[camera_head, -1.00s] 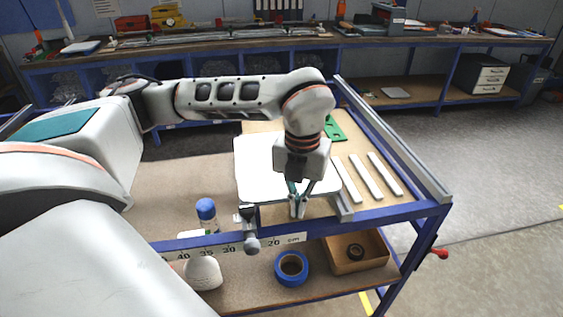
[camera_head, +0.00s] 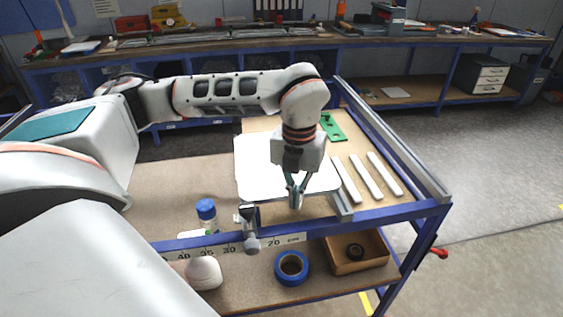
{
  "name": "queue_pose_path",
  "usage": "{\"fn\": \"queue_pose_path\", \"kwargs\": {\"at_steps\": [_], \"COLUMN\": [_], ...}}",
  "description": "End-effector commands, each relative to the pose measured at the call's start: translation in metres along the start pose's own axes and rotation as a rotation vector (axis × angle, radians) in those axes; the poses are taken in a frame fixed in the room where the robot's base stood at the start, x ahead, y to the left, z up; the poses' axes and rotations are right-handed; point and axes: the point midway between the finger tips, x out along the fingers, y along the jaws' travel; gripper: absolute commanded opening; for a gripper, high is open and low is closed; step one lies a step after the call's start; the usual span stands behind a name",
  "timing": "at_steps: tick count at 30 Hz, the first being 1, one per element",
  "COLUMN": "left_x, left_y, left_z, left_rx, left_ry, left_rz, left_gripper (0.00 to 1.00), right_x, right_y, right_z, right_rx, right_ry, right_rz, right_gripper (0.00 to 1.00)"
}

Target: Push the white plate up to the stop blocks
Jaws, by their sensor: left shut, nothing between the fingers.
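The white plate (camera_head: 254,174) lies flat on the wooden top of the blue-framed cart, partly covered by my left arm. My left gripper (camera_head: 295,205) is shut and empty, fingers pointing down at the plate's near edge; whether they touch it I cannot tell. A grey block (camera_head: 341,205) stands at the plate's near right corner, very close to it. I cannot tell for certain which pieces are the stop blocks. My right gripper is not in view.
Three white strips (camera_head: 365,178) lie right of the plate, and a green piece (camera_head: 332,126) lies behind. A grey rail (camera_head: 391,140) runs along the right edge. The top's left part is mostly clear.

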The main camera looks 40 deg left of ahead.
Motion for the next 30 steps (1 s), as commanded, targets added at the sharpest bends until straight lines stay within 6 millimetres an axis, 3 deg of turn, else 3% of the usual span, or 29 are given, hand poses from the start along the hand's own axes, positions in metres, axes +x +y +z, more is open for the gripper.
{"fn": "queue_pose_path", "kwargs": {"at_steps": [30], "left_x": [0.000], "left_y": [0.015], "left_z": [0.026], "left_rx": [0.000], "left_ry": [-0.001], "left_rz": [0.000], "left_gripper": [0.00], "right_x": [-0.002], "right_y": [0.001], "right_z": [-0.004], "right_rx": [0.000], "right_ry": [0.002], "right_rz": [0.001], "right_gripper": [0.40]}}
